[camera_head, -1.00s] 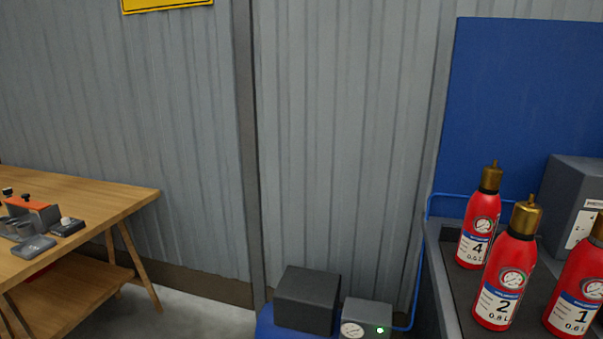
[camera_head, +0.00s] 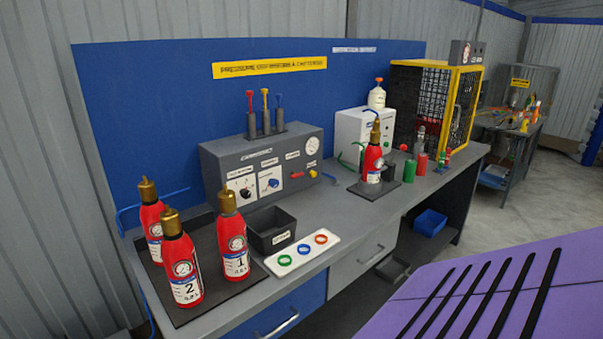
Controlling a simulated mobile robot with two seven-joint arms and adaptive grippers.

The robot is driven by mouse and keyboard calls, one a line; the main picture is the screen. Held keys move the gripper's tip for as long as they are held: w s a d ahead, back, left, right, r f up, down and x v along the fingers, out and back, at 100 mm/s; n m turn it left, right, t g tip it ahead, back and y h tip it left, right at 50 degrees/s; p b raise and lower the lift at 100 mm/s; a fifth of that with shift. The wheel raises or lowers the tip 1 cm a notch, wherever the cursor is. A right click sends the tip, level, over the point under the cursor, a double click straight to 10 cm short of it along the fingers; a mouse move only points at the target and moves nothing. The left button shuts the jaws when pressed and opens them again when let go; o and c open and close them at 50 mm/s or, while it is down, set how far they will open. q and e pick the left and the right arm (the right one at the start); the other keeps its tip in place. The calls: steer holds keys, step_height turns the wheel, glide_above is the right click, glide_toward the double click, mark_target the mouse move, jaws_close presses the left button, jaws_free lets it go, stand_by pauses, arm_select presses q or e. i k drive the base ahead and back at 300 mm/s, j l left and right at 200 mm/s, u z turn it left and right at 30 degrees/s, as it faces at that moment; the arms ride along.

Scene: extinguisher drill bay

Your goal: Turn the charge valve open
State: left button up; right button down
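A grey control panel box (camera_head: 262,165) stands on the workbench against the blue backboard. Its front has a dark dial or knob (camera_head: 244,194), a blue knob (camera_head: 272,183), a red handle (camera_head: 297,175), a small yellow part (camera_head: 312,173) and a round white gauge (camera_head: 312,146). The labels are too small to read, so I cannot tell which control is the charge valve or how it is set. Neither of my grippers is in view.
Red extinguisher bottles (camera_head: 182,270) stand on a dark mat at the bench's left. A black bin (camera_head: 270,232) and ring tray (camera_head: 302,254) sit before the panel. Another red bottle (camera_head: 372,162) and a yellow-framed cage (camera_head: 432,100) stand to the right.

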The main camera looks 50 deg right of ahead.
mark_target(295, 175)
steer(key=l+z, duration=0.45)
steer(key=i+l+z, duration=0.2)
steer(key=l+z, duration=0.25)
steer(key=i+l+z, duration=0.2)
steer(key=l+z, duration=0.2)
steer(key=i+l+u, duration=0.1)
steer(key=l, duration=0.5)
steer(key=i+l+u, duration=0.1)
steer(key=l, duration=0.5)
